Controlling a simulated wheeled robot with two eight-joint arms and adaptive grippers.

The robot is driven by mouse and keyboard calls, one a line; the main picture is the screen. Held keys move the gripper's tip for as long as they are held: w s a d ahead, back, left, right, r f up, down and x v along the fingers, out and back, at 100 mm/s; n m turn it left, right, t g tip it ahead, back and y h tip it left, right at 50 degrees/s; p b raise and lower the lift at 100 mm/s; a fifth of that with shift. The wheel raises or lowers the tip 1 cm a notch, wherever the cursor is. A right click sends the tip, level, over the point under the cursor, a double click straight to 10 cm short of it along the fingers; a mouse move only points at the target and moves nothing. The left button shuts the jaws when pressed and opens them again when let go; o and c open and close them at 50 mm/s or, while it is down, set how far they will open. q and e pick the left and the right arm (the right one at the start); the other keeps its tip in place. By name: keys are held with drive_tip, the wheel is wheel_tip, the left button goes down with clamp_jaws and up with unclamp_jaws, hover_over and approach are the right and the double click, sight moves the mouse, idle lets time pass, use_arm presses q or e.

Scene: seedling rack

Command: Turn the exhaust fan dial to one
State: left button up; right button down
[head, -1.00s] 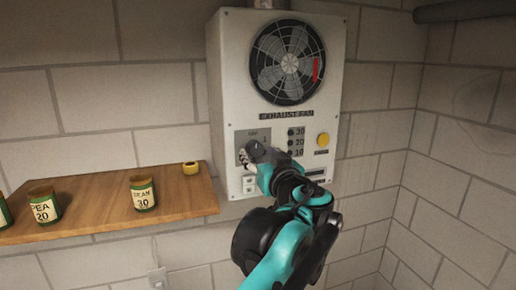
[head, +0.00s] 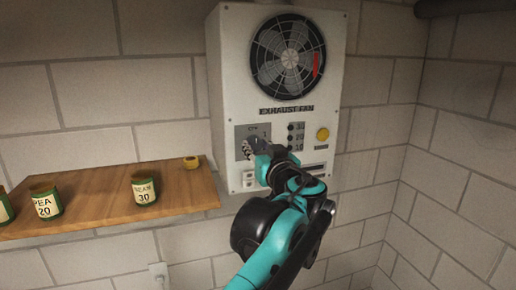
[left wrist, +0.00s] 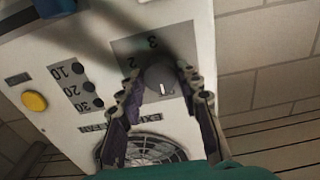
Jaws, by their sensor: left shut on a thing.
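The exhaust fan dial (left wrist: 160,79) is a round grey knob on a darker grey plate (left wrist: 128,45) of the white fan box (head: 231,90). My left gripper (head: 247,149) is at this plate in the head view and covers the dial there. In the left wrist view the left gripper (left wrist: 160,88) has one finger on each side of the dial and is shut on it. The dial's white mark points toward the bottom of that upside-down picture. Numbers 2 and 3 show beside the dial; a 1 shows on the plate in the head view. My right gripper is not in view.
The box carries a fan grille (head: 288,58), a yellow button (head: 322,134), dark spots marked 30, 20 and 10, and white switches (head: 248,178) below the plate.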

use_arm(q)
drive_tip(key=m, duration=1.1)
idle(0.3)
drive_tip(key=shift+m, duration=0.3)
drive_tip(key=o, duration=1.2)
drive_tip(key=v, duration=1.2)
